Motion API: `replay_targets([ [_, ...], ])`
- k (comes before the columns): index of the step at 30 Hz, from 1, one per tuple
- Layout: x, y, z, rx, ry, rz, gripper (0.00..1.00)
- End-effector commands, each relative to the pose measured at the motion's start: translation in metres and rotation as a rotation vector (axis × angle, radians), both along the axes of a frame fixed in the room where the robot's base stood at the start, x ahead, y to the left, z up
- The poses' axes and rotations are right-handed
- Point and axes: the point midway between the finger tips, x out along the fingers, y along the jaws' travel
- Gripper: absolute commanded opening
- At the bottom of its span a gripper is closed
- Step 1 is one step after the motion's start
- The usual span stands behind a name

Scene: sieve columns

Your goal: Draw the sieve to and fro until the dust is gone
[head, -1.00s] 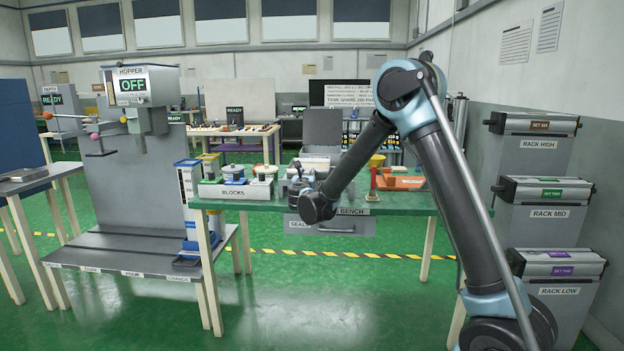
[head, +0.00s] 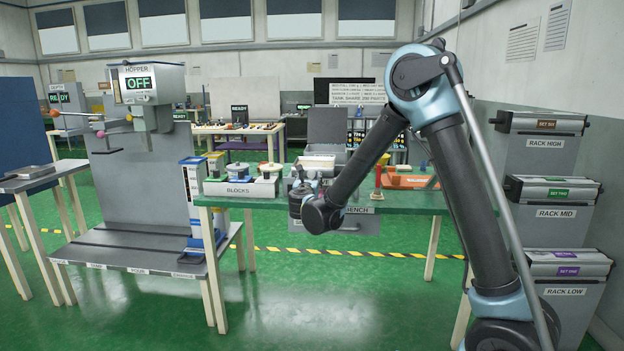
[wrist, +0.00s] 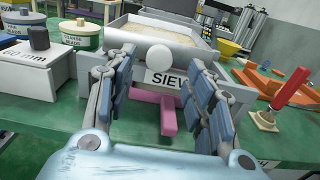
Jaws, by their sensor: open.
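The sieve is a grey, open-topped tray with a pale sandy layer inside; its rim (wrist: 200,41) and front plate lettered "SIEV" lie ahead in the wrist view. A white round knob (wrist: 159,55) sits at its front, with a pink bar (wrist: 165,115) below. My gripper (wrist: 158,105) is open, its fingers on either side of the knob and label, with nothing held. Whether a finger touches the sieve is unclear. In the head view my gripper (head: 302,190) is at the front edge of the green bench (head: 400,203), and the sieve (head: 319,160) is partly hidden behind it.
A white "BLOCKS" box (head: 238,188) and lidded tubs (wrist: 80,33) stand left of the sieve. A red-handled tool (wrist: 290,90) and an orange tray (head: 408,182) are to the right. The hopper (head: 138,83) reads OFF at the left. Racks (head: 545,155) line the right wall.

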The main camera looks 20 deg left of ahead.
Motion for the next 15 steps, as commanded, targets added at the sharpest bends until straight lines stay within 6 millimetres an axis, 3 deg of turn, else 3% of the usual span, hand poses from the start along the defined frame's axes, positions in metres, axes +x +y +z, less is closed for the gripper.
replay_targets([
  [6, -0.033, -0.007, 0.0, 0.0, 0.0, 0.003, 0.49],
  [15, -0.045, -0.011, 0.0, 0.0, 0.0, 0.0, 0.49],
])
